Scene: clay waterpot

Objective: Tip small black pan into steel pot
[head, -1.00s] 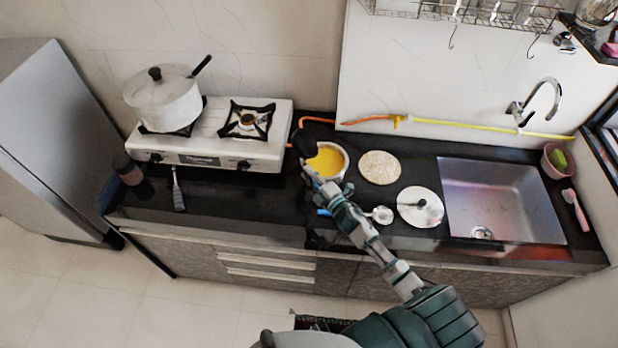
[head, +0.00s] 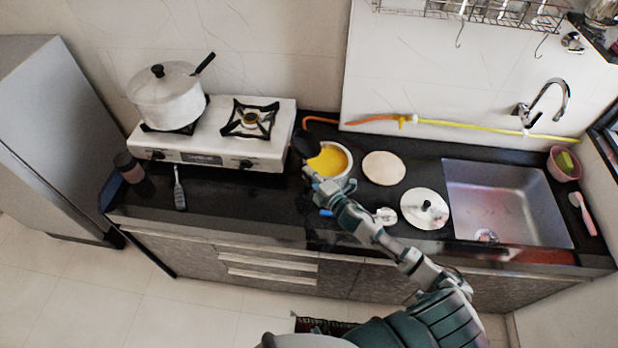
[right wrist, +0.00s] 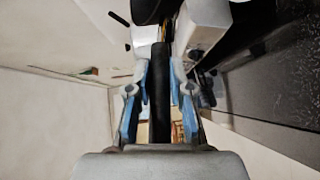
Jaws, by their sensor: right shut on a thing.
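The small black pan (head: 304,145) is at the left rim of an open steel pot (head: 349,168) with yellow contents, on the dark counter. The pan looks raised and tilted; whether it touches the pot is unclear. My right gripper (head: 312,178) is in front of the pot, shut on the pan's handle. In the right wrist view, the black handle (right wrist: 162,95) runs between the blue-padded fingers of the gripper (right wrist: 161,80), with the dark pan (right wrist: 148,10) at the top edge. What the pan holds is hidden. My left gripper is not in view.
A lidded pot (head: 168,98) stands on the left burner of the white stove (head: 212,135); the right burner is bare. A round board (head: 384,168), a lid (head: 425,210) and the sink (head: 510,200) are to the right. A spatula (head: 179,190) lies in front of the stove.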

